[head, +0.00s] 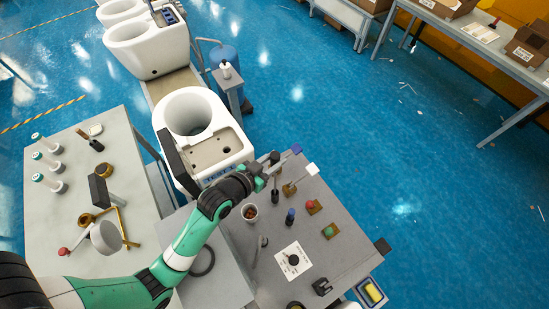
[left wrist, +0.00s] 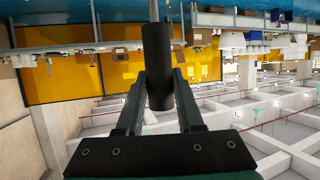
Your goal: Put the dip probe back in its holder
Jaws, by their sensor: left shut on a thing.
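The dip probe (left wrist: 157,60) shows in the left wrist view as a dark cylindrical handle with a thin grey rod at one end. My left gripper (left wrist: 159,88) is shut on this handle, one finger on each side. In the head view my left gripper (head: 273,164) is over the far left part of the grey worktable (head: 285,225), just beside the white toilet (head: 205,135). A dark upright piece (head: 275,192) shows just below the fingers; I cannot tell if it is the probe. I cannot tell which fixture is the holder. My right gripper is not in view.
The worktable carries a cup of brown bits (head: 250,212), a blue-topped piece (head: 290,216), red (head: 313,205) and green (head: 329,231) buttons, a white card (head: 294,260) and a black block (head: 321,287). A left table (head: 60,225) holds bottles and tools.

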